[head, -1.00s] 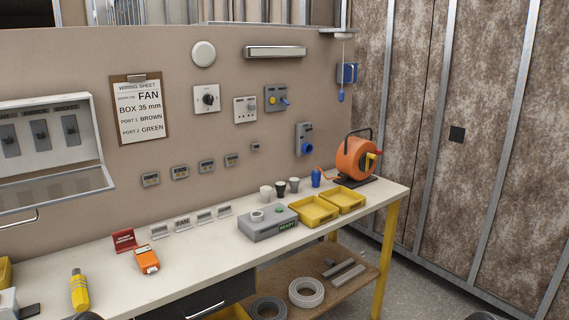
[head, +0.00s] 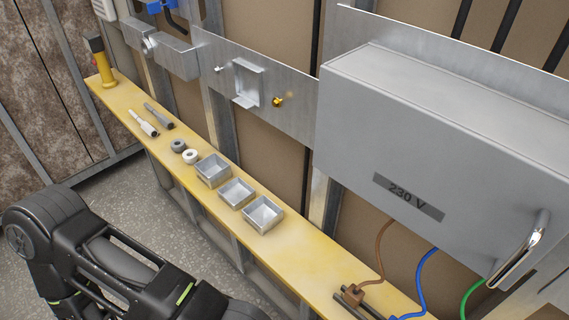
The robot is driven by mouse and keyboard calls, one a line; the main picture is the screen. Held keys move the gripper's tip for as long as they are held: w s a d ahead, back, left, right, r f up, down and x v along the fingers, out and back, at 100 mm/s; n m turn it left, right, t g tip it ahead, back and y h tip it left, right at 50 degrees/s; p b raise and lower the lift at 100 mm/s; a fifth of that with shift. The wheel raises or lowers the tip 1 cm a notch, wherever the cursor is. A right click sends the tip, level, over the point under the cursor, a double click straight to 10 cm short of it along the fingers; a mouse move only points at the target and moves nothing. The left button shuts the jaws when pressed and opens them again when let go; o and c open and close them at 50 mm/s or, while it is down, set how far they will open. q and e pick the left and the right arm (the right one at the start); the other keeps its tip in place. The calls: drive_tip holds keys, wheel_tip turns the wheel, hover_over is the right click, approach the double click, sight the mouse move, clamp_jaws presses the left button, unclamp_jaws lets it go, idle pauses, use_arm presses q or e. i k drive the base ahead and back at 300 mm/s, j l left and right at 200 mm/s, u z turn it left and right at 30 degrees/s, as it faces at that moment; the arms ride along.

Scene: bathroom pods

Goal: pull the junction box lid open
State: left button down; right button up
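A large grey junction box (head: 440,130) with a "230 V" label (head: 408,196) fills the right of the head view, mounted on a metal plate. Its front looks shut. A shiny metal handle (head: 520,252) sits at its lower right, near the picture's edge. Brown, blue and green wires come out below the box. An arm of mine enters at the lower left, well away from the box, and its gripper does not show. My other gripper is also out of view.
A yellow shelf (head: 310,262) runs below the box. It holds three small metal trays (head: 236,193), two rings (head: 190,156), two tool-like rods (head: 144,123) and a yellow-and-black post (head: 102,66). Open floor shows at left.

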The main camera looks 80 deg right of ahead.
sight(481, 175)
drive_tip(key=j+z, duration=0.15)
drive_tip(key=z, duration=0.3)
drive_tip(key=j+z, duration=0.15)
drive_tip(key=z, duration=0.3)
drive_tip(key=k+j+z, duration=0.1)
drive_tip(key=z, duration=0.3)
drive_tip(key=k+j+z, duration=0.1)
drive_tip(key=z, duration=0.35)
drive_tip(key=k+z, duration=0.1)
drive_tip(key=z, duration=1.5)
drive_tip(key=k+l, duration=0.05)
